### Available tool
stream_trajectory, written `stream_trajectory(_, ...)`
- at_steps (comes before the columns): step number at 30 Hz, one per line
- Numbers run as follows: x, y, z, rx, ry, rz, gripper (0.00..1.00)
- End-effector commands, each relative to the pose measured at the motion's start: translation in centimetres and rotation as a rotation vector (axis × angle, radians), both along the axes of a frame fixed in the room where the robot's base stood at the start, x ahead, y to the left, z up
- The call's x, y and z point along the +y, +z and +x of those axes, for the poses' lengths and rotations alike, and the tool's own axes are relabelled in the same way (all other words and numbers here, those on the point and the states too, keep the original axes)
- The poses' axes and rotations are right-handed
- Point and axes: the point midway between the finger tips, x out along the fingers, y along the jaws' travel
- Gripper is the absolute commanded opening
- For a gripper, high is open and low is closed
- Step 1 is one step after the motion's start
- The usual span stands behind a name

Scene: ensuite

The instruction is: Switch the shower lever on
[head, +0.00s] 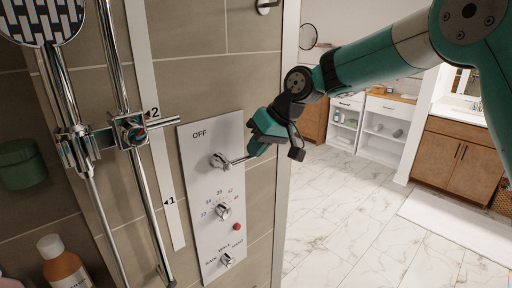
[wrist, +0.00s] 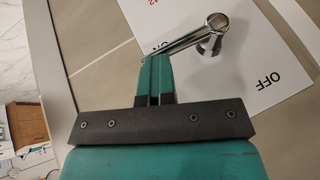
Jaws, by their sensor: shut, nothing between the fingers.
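The shower lever (head: 222,160) is a chrome handle at the top of a white control panel (head: 197,189), just below the printed word OFF. Its thin arm points right toward my gripper (head: 250,153). In the wrist view the lever (wrist: 214,36) has a round chrome hub, and its arm reaches left to the fingertips of my gripper (wrist: 154,62). The fingers are shut together with nothing between them. Their tips are at the lever arm's free end; I cannot tell whether they touch it.
Below the lever are a temperature knob (head: 223,211), a red button (head: 236,227) and a lower knob (head: 227,260). A chrome shower rail (head: 118,70) with a hand shower (head: 40,20) stands left. An orange bottle (head: 63,268) is at lower left. Marble floor (head: 345,210) is open to the right.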

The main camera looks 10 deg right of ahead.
Motion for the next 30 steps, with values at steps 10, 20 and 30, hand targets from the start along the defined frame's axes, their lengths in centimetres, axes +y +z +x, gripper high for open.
stream_trajectory(10, -0.2, -0.8, 0.0, 0.012, -0.004, -0.006, 0.00)
stream_trajectory(20, -0.6, -0.7, -0.1, 0.017, -0.005, -0.009, 0.00)
stream_trajectory(30, -4.6, 2.3, 0.3, 0.007, 0.014, -0.003, 0.00)
